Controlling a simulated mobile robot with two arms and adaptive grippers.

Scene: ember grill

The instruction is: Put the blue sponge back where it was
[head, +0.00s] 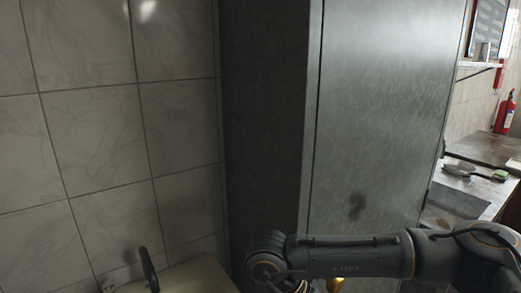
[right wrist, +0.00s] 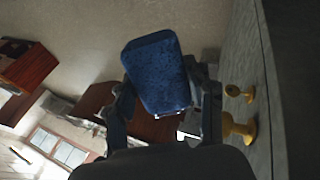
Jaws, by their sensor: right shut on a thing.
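The blue sponge (right wrist: 158,75) is a rounded block in the middle of the right wrist view. My right gripper (right wrist: 166,103) is shut on it, with a dark finger on each side. The sponge is held in the air, near a grey panel on the right of that view. In the head view my right arm crosses the lower right, in front of a tall grey cabinet; its gripper and the sponge cannot be made out there. My left gripper is not in view.
The tall grey cabinet (head: 375,120) stands close to my right arm. Brass-coloured knobs (right wrist: 240,129) stick out of the grey panel beside the sponge. A pale tiled wall (head: 110,130) is at the left.

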